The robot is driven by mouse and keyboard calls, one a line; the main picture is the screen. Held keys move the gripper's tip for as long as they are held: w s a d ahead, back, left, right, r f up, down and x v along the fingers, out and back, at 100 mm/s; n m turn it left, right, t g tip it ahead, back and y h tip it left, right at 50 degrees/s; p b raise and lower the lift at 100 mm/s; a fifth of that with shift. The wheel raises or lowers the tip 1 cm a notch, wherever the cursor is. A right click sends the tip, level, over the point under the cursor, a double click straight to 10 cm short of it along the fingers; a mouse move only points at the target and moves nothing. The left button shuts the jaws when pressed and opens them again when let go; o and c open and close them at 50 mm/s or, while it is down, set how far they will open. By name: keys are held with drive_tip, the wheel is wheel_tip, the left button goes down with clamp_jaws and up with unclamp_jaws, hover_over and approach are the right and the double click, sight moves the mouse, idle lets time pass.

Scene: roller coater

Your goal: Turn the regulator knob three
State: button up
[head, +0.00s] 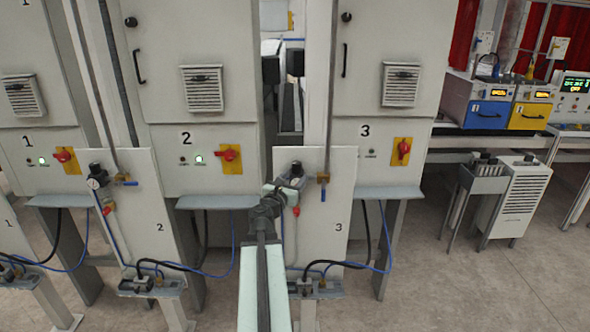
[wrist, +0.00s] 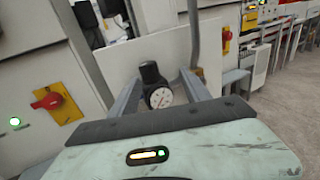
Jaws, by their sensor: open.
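Regulator three has a black knob (wrist: 150,72) above a round white gauge (wrist: 161,98) in the wrist view. It is mounted on the front panel (head: 338,190) marked 3, where the dark knob top (head: 297,168) shows just above my gripper in the head view. My gripper (wrist: 160,80) is open, with one finger on each side of the regulator. The knob sits between and a little beyond the fingertips, and I cannot tell whether they touch it. The gripper (head: 287,184) covers the gauge in the head view.
Panel 2 (head: 158,230) carries a similar regulator (head: 95,170) on the left. A blue-handled valve (head: 323,190) and vertical pipe are close right of regulator three. Red rotary switches (head: 404,148) are on the cabinets behind. Open floor (head: 440,280) lies to the right.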

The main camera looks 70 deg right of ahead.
sight(296, 168)
drive_tip(key=shift+t, duration=0.4)
drive_tip(key=d, duration=0.2)
drive_tip(key=w+d, duration=0.1)
drive_tip(key=d, duration=0.2)
drive_tip(key=w+d, duration=0.1)
drive_tip(key=d, duration=0.1)
drive_tip(key=shift+w+d, duration=0.1)
drive_tip(key=shift+d, duration=0.05)
clamp_jaws()
drive_tip(key=shift+s+n+t, duration=0.3)
drive_tip(key=shift+n+t, duration=0.5)
drive_tip(key=shift+t, duration=0.1)
drive_tip(key=shift+n+t+y, duration=0.4)
drive_tip(key=shift+n+t, duration=0.6)
drive_tip(key=shift+t, duration=0.5)
